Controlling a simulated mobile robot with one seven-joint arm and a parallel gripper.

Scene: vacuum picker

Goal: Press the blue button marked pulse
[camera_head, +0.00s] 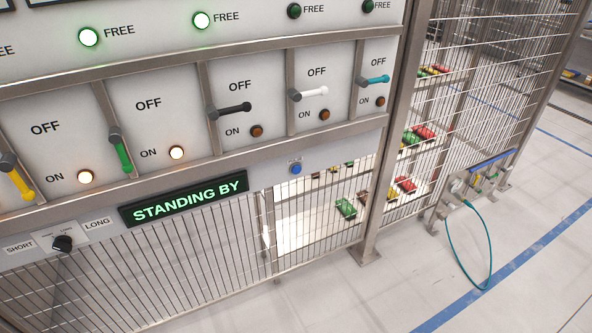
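The blue button (296,169) is a small round knob on the grey panel, right of a lit display and below the row of levers. A small dark label sits just above it, too small to read here. The display (186,199) reads STANDING BY in green letters. My gripper is not in view.
Above are levers: yellow (18,181) and green (122,153) point down with lit ON lamps; black (231,110), white (310,94) and teal (374,80) lie sideways. A SHORT/LONG knob (62,244) is lower left. Mesh fencing (150,262) stands below. A teal cable (489,262) hangs right.

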